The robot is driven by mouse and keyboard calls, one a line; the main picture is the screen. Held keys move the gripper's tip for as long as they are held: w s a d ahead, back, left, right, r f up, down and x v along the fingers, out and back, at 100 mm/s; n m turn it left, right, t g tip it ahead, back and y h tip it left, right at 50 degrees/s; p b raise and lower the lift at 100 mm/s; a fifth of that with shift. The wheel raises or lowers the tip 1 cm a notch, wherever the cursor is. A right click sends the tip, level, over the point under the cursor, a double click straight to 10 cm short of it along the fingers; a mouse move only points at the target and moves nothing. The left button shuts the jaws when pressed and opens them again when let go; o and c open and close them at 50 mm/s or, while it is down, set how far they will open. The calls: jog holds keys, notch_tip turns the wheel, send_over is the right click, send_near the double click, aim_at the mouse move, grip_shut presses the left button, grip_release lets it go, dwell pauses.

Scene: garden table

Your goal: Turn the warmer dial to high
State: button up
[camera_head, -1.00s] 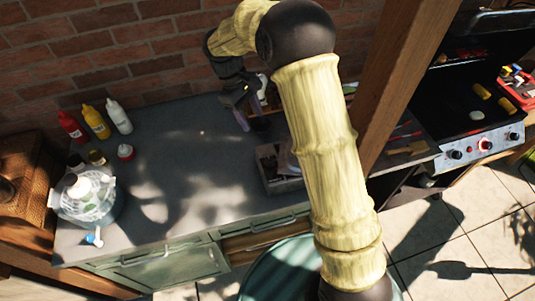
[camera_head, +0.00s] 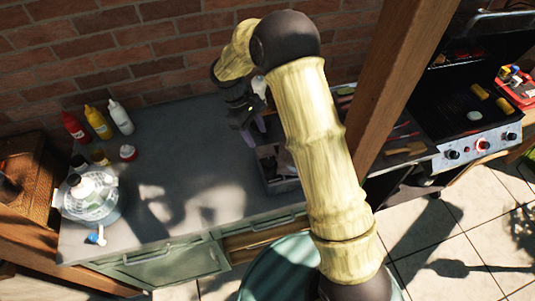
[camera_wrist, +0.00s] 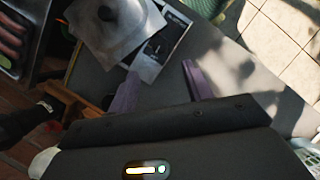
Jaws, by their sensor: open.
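Three dials show on the grill front at the right of the head view: a left dial (camera_head: 453,154), a middle dial with a red ring (camera_head: 483,145) and a right dial (camera_head: 512,136). I cannot tell which, if any, is the warmer dial, or read their settings. My gripper (camera_head: 254,131) is far left of the grill, over the back of the grey counter, partly behind my arm. A grey metal dome-like piece (camera_wrist: 118,25) lies beyond the fingertips.
A wooden post (camera_head: 395,85) stands between the counter (camera_head: 185,165) and the grill (camera_head: 465,105). A box (camera_head: 275,168) sits near my gripper. Sauce bottles (camera_head: 98,122) and a round clear-lidded container (camera_head: 88,197) stand at the left. The counter's middle is clear.

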aim_at(269, 159)
jog(key=p+x, duration=0.3)
jog(key=x, duration=0.8)
jog(key=shift+c, duration=0.4)
jog(key=c, duration=0.9)
jog(key=shift+w, duration=0.1)
